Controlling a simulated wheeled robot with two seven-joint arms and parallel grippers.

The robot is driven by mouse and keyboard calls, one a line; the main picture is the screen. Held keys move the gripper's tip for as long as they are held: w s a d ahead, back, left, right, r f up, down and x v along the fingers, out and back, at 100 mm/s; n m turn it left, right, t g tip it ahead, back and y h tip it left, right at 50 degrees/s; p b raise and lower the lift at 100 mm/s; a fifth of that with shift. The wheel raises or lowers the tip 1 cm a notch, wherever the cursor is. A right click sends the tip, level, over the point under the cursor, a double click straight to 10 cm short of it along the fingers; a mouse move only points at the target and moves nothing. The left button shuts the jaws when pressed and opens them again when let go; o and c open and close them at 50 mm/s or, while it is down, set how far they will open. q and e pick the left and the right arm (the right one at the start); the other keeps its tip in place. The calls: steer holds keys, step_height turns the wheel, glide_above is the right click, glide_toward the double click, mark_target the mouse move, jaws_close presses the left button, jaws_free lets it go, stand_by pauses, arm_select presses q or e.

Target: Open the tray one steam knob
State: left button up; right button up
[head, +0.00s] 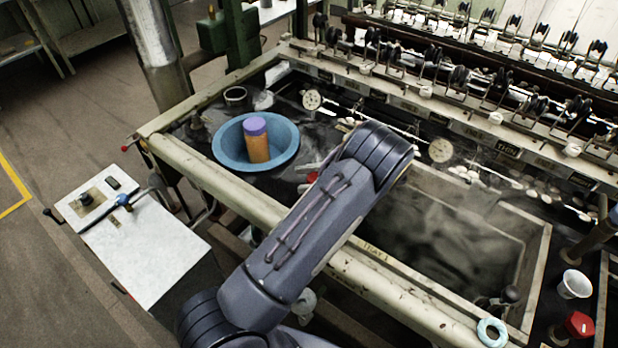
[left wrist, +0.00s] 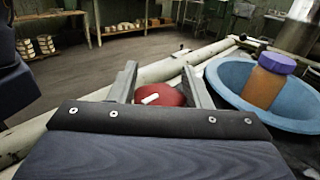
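A round red knob (left wrist: 162,94) with a white mark on top sits between the two fingers of my left gripper (left wrist: 159,68) in the left wrist view. The fingers stand apart, one on each side of the knob, close to its edges; I cannot make out firm contact. In the head view a small bit of the red knob (head: 312,177) shows beside my left forearm, which hides most of the knob and gripper. The tray one basin (head: 530,285), with dark steaming water, lies right of my arm. My right gripper is not in view.
A blue bowl (head: 226,160) holding an orange jar with a purple lid (head: 257,140) stands left of the knob, close to my gripper. Another red knob (head: 578,324), a white cup (head: 574,284) and a pale blue ring (head: 492,332) are at the lower right. Reeling machinery lines the back.

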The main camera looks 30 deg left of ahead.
arm_select(q)
steer(key=o, duration=0.3)
steer(key=shift+p+v, duration=0.35)
steer(key=shift+v, duration=3.55)
